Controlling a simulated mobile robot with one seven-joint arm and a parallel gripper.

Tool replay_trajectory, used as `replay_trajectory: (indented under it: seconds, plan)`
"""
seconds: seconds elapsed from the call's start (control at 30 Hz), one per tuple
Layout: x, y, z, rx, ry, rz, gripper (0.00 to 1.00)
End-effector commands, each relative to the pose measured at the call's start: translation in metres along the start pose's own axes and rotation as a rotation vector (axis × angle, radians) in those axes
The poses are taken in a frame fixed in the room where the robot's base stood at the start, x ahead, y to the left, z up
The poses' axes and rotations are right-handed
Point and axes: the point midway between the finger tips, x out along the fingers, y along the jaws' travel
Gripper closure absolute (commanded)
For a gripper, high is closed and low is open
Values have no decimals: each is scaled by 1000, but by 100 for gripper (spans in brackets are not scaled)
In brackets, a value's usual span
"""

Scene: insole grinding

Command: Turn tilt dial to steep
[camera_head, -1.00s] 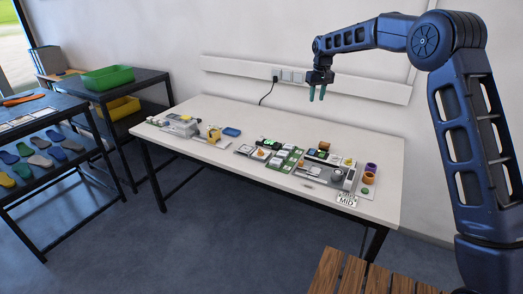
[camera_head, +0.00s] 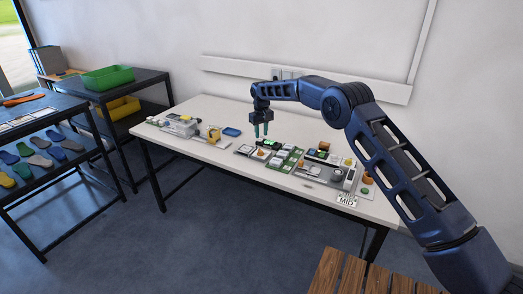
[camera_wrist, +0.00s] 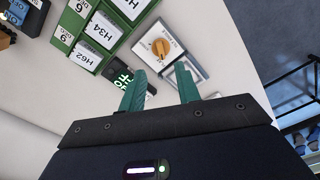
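The dial (camera_wrist: 161,47) is an orange knob with a pale pointer bar on a white plate, upper middle in the wrist view. Its plate bears lettering too small to read, so I cannot tell its setting. In the head view a small orange spot that looks like this dial (camera_head: 261,153) sits mid-table. My gripper (camera_wrist: 160,86) has two teal fingers spread apart with nothing between them. The dial lies just beyond the fingertips, not touched. In the head view my gripper (camera_head: 263,131) points down above the table near the dial.
A small dark display with green characters (camera_wrist: 123,84) sits beside the left finger. A green board (camera_wrist: 66,43) with white cards such as H34 and H62 is to the left. A MID card (camera_head: 346,200) lies at the table's front right. A yellow-fronted device (camera_head: 214,135) stands left.

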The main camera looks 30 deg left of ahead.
Motion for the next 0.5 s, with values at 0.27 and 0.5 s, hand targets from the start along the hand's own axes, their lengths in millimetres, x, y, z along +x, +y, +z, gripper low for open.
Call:
replay_trajectory:
  seconds: [0.27,0.5]
  plan:
    - [44,0,1,0,-4,0,67]
    - [81,0,1,0,-2,0,67]
